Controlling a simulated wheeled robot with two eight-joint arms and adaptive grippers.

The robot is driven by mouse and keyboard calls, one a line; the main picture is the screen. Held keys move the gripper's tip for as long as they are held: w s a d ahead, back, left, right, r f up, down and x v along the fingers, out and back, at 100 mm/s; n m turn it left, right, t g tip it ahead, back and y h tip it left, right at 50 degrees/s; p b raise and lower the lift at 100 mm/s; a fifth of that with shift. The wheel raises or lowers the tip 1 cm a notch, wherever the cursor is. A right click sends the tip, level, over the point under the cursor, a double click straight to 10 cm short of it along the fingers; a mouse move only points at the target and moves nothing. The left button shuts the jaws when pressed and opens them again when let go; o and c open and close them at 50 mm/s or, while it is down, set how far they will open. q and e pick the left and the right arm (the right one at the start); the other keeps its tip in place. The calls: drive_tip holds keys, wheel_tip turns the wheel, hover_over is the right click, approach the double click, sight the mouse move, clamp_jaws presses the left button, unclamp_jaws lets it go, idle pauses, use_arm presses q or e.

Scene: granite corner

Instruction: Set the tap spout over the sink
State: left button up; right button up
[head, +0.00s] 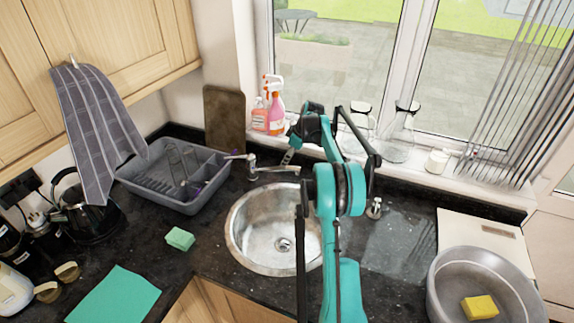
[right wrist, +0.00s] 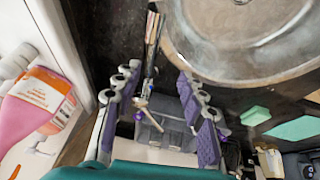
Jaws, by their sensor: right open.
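The silver tap (head: 256,170) stands behind the sink in the head view. Its spout (head: 280,169) points right, along the back rim and apparently behind the bowl. The round steel sink (head: 245,240) is partly hidden by my right arm. My right gripper (head: 289,156) is open above the spout, reaching down from the right. In the right wrist view its purple-padded fingers (right wrist: 160,72) are apart, with the spout (right wrist: 153,30) running up past the left fingertip. I cannot tell whether they touch. The sink (right wrist: 240,45) lies to the right there. My left gripper is out of view.
A grey dish rack (head: 150,190) stands left of the tap. Pink spray bottles (head: 275,112) and glass jugs (head: 398,135) stand on the windowsill. A green sponge (head: 180,239) lies left of the sink. A grey basin (head: 440,285) stands at the right.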

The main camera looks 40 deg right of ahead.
sight(287, 169)
drive_tip(key=shift+d+f, duration=0.4)
drive_tip(key=shift+d, duration=0.2)
drive_tip(key=shift+d+f, duration=0.35)
drive_tip(key=shift+d, duration=0.2)
drive_tip(key=x, duration=0.7)
drive_tip(key=shift+f, duration=0.35)
drive_tip(key=shift+a+b, duration=0.1)
drive_tip(key=shift+b, duration=0.2)
clamp_jaws()
